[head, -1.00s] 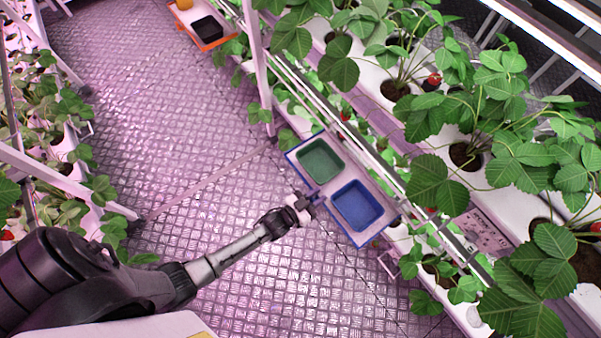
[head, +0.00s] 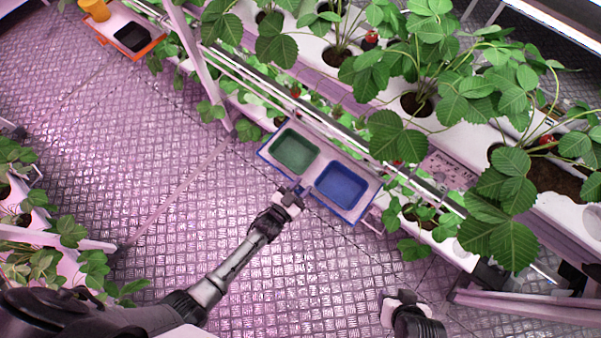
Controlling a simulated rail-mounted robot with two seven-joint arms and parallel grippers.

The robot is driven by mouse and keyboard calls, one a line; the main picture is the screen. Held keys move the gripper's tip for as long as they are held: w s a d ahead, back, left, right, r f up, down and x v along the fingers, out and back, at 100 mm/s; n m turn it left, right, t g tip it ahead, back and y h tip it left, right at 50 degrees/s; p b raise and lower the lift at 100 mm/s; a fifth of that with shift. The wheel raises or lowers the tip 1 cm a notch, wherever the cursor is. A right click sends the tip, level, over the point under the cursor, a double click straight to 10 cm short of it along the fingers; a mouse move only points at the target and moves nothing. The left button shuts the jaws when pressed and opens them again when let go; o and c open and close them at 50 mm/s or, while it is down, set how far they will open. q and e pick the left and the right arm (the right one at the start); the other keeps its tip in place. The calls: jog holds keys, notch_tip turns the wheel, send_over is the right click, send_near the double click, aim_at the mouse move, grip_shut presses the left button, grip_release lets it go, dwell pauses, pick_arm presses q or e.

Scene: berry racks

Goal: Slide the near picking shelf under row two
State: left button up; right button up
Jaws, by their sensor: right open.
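The near picking shelf (head: 313,178) is a pale board with a blue edge, holding a green tray (head: 294,150) and a blue tray (head: 341,187). It lies along the aisle side of the planted row (head: 330,62), with its far edge close to the row's rails and leaves. My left gripper (head: 296,193) is at the aisle-side edge of the shelf, near its middle, and seems to touch it. Its fingers are too small to tell whether they are closed on the edge. My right gripper (head: 402,299) is open, low in the picture, over the floor and apart from the shelf.
A second shelf with an orange edge (head: 133,51) carries a black tray and an orange cup (head: 95,9) at the far left. A white post (head: 192,60) stands between the shelves. Another planted row (head: 60,262) is at lower left. The metal aisle floor (head: 150,140) is clear.

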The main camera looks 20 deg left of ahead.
pick_arm(q)
jog(key=shift+o, duration=1.3)
jog(key=v, duration=1.4)
jog(key=shift+p, duration=0.35)
jog(key=shift+w, duration=0.1)
